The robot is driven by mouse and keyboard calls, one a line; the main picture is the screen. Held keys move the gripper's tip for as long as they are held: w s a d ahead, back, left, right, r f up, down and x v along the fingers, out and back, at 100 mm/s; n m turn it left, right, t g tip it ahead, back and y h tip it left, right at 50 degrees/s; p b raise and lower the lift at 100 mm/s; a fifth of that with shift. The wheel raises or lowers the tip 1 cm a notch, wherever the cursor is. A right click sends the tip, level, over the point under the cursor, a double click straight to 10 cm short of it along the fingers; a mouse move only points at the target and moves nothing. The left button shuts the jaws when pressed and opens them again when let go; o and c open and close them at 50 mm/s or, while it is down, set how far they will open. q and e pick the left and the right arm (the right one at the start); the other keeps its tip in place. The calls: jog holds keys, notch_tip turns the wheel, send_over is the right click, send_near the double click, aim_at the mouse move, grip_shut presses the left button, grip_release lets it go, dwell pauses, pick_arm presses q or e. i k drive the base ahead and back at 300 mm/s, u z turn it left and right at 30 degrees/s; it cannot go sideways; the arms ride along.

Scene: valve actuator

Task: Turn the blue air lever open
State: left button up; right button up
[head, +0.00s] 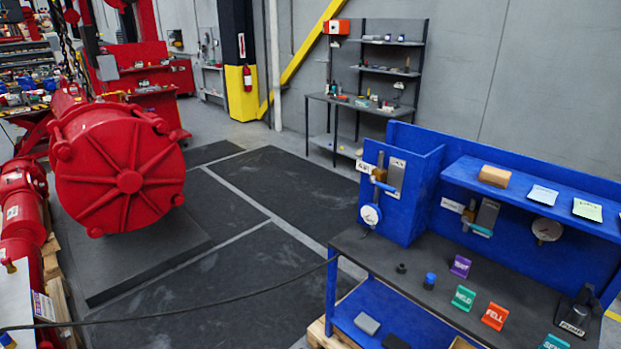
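A small valve with a light-blue lever (386,186) is on the left end of the blue bench cabinet (420,200). A round white gauge (370,214) sits just below it. The lever appears to lie roughly sideways, tilted slightly down to the right; its exact position is too small to tell. A second valve with a teal lever (480,230) is on the back panel further right. Neither of my grippers is in view.
The dark bench top (440,275) holds colored signs, including a red one (495,316), and a black pump (574,314). A cable (200,309) runs across the foreground. Dark floor mats (285,185) lie clear between the bench and a large red cylinder (120,175).

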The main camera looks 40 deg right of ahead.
aim_at(373, 180)
jog(key=u, duration=0.3)
jog(key=i, duration=0.95)
jog(key=z, duration=0.35)
jog(key=i, duration=0.75)
jog(key=z, duration=0.75)
